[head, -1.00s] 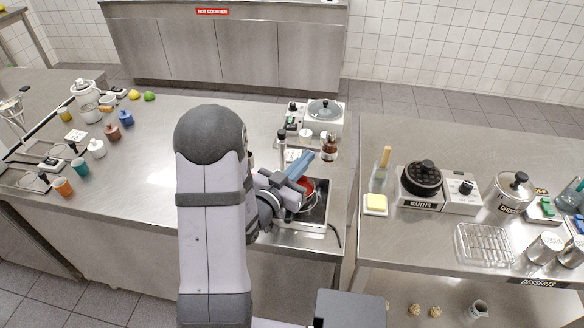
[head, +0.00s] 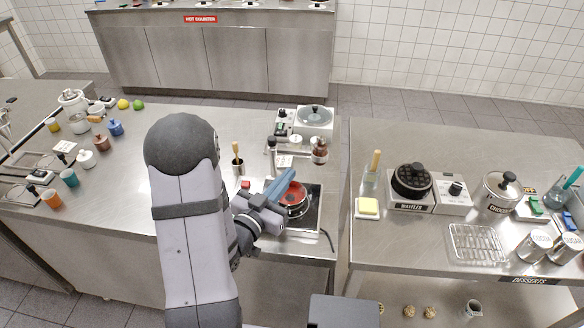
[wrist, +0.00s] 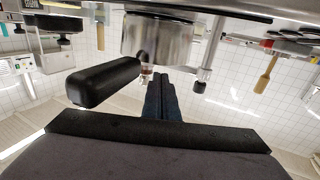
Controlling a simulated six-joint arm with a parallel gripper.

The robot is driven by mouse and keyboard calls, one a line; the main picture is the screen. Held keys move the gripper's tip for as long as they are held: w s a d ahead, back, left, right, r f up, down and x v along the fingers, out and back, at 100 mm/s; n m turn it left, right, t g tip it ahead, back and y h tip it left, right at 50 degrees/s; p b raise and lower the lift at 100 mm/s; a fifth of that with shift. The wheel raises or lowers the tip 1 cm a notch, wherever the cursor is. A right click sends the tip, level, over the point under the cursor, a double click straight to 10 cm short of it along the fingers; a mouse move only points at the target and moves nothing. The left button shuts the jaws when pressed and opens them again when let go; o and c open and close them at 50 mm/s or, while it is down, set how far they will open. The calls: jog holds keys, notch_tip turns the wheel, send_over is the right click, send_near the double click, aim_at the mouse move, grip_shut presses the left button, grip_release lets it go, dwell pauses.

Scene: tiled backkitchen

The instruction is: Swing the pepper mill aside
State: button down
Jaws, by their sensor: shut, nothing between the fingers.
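The pepper mill (head: 272,156) appears to be the slim upright silver piece with a dark top, standing at the back of the counter beyond the hob. In the wrist view, which is upside down, a slim metal piece with a dark knob (wrist: 205,65) right of the fingers looks like it. My gripper (head: 290,173) is shut and empty, its blue fingers above the left side of the red-filled pan, nearer the front than the mill. The closed fingers also show in the wrist view (wrist: 158,75). I see a gap between fingertips and mill; its depth is unclear.
The pan (head: 296,204) sits on the hob; its black handle (wrist: 105,82) shows close left of my fingers. A brown bottle (head: 320,152) stands right of the mill, a cooker (head: 314,118) behind. A utensil pot (head: 238,168) stands left.

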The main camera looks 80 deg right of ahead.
jog(key=shift+p+v, duration=1.05)
jog(key=shift+p, duration=0.8)
